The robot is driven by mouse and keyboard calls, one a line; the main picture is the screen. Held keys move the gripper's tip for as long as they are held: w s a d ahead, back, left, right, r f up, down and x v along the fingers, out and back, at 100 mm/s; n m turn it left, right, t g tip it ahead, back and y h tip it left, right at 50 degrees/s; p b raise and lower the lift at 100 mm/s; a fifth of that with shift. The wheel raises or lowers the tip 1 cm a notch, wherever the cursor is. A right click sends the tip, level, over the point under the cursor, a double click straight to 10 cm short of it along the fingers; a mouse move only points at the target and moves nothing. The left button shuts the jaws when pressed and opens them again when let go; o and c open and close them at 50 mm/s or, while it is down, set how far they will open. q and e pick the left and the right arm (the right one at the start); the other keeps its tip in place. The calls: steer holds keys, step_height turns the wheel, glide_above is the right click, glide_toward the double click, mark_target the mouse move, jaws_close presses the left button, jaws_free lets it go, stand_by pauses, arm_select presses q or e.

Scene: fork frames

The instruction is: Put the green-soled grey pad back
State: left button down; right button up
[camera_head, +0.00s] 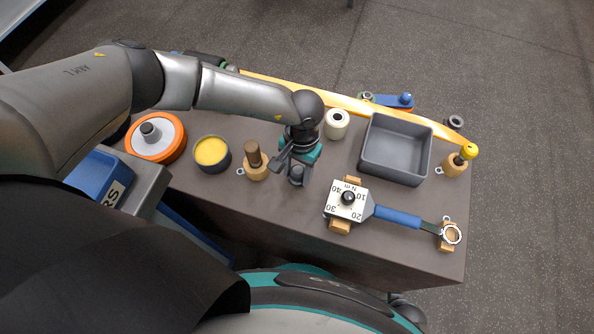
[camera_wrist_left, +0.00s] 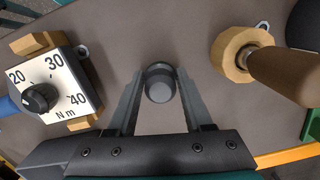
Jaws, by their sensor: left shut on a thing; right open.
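The grey pad (camera_wrist_left: 160,88) is a small round grey piece between the fingertips of my left gripper (camera_wrist_left: 160,100) in the left wrist view. A darker collar shows behind its round end, and a faint green tint shows at its far edge. In the head view the pad (camera_head: 296,176) shows just below my left gripper (camera_head: 290,164), over the middle of the table. My left gripper is shut on it. I cannot tell whether the pad touches the table top. My right gripper is not in view.
On the table (camera_head: 270,215), left of the gripper, stand a brown-handled peg in a wooden holder (camera_head: 256,171), a yellow-filled tin (camera_head: 212,152) and an orange-rimmed disc (camera_head: 176,148). Right are a white roll (camera_head: 337,125), a grey tray (camera_head: 370,171) and a blue-handled torque wrench (camera_head: 397,216) on wooden blocks.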

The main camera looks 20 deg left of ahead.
arm_select(q)
steer(key=shift+f, duration=0.1)
steer(key=shift+c, duration=1.5)
jaws_free()
